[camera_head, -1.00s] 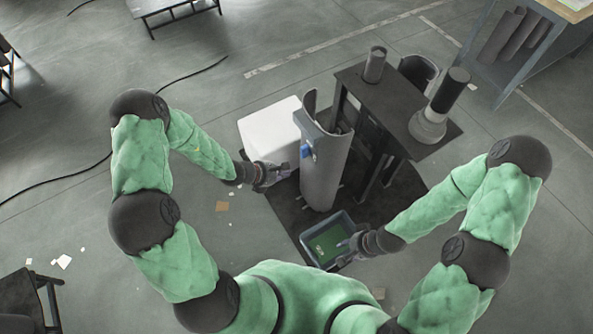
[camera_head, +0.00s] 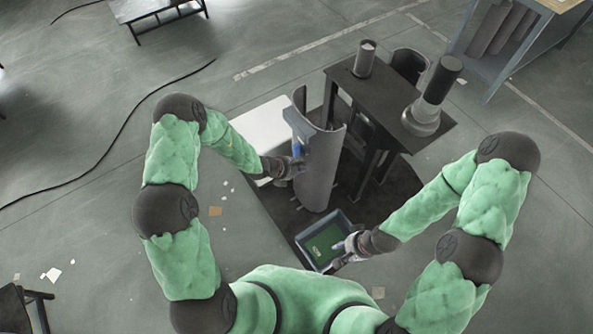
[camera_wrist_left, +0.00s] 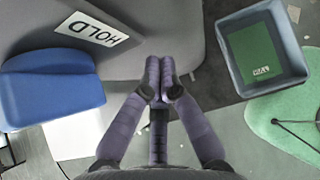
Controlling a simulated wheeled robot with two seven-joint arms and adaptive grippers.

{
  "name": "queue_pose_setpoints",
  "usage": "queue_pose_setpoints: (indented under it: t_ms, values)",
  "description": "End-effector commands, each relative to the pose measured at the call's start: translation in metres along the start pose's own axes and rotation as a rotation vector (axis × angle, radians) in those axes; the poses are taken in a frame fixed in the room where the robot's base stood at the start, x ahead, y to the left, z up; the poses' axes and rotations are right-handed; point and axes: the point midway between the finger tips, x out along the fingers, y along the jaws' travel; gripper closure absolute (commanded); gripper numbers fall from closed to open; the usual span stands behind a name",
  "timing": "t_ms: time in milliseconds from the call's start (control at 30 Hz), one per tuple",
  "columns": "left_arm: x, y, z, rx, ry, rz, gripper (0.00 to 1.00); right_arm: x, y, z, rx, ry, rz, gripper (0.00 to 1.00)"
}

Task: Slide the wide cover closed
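The wide cover (camera_head: 320,172) is a tall, curved grey shell on an upright column in the head view. A blue handle (camera_head: 297,150) sits at its left side. In the left wrist view the handle (camera_wrist_left: 50,92) is to the left of the fingers, and a white HOLD label (camera_wrist_left: 97,32) is on a grey surface above it. My left gripper (camera_wrist_left: 160,75) has its fingertips together with nothing seen between them, close by the grey cover; contact is unclear. My right gripper (camera_head: 346,246) is at the right rim of a small grey tray; its finger state is too small to tell.
The grey tray (camera_head: 303,238) holds a green card (camera_head: 326,241). A white box (camera_head: 262,128) stands behind my left gripper. A dark table (camera_head: 385,100) with cylinders stands right of the column. A blue-grey bench is at the upper right. Left floor is mostly clear.

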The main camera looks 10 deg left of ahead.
Motion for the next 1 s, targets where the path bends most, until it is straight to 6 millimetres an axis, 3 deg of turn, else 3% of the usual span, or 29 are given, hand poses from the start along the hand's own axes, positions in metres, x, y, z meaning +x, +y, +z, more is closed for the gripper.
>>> queue_pose_setpoints:
  t_ms: [367, 733, 1000]
  values:
    - [0.007, 0.000, 0.006, 0.004, -0.001, -0.001, 1.00, 0.003, 0.001, 0.000, 0.000, 0.000, 0.000, 0.60]
    - [0.076, -0.001, 0.073, 0.008, -0.003, -0.002, 1.00, 0.026, 0.009, -0.001, 0.000, 0.000, 0.000, 0.60]
    - [0.095, -0.001, 0.095, 0.002, -0.001, -0.001, 1.00, 0.028, 0.010, -0.001, 0.000, 0.000, 0.000, 0.60]
